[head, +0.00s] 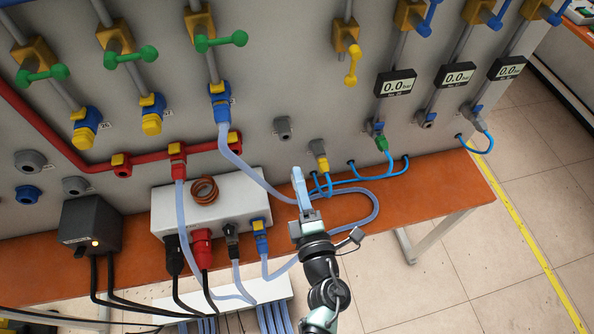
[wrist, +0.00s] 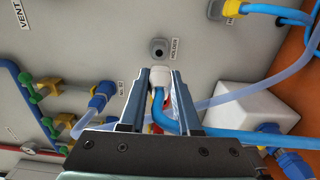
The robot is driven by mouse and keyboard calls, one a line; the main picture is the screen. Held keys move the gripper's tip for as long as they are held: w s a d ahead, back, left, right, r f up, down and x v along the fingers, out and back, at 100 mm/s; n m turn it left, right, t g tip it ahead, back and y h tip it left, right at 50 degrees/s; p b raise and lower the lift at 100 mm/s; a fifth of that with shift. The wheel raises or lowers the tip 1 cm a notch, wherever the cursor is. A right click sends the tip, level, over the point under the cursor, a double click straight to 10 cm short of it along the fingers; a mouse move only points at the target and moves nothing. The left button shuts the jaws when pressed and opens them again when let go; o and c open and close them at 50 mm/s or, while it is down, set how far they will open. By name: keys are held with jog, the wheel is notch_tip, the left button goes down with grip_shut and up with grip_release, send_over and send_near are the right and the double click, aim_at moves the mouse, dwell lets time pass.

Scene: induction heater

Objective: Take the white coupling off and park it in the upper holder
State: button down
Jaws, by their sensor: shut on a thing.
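My gripper (wrist: 159,84) is shut on the white coupling (wrist: 158,74), which shows between the fingertips in the wrist view with a blue hose (wrist: 163,116) running back from it. An empty grey holder (wrist: 158,48) with a dark centre sits on the panel just beyond the coupling, and a small gap seems to show between them. The holder also shows in the head view (head: 283,128), above and left of my gripper (head: 298,174). In the head view the fingers hide the coupling.
A yellow coupling (head: 321,163) with blue hose is on the panel, below and right of the empty holder. A white box (head: 222,197) with a copper coil (head: 204,190) stands on the orange bench (head: 440,190). Pale hoses (head: 372,213) loop around my gripper.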

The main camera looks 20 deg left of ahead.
jog(key=b+x, duration=0.2)
jog(key=x, duration=0.6)
jog(key=shift+b, duration=0.4)
jog(key=shift+w+a+r, duration=0.15)
jog(key=shift+w+a, duration=0.3)
dwell(2.3)
jog(key=c, duration=0.5)
grip_release()
jog(key=shift+c, duration=0.2)
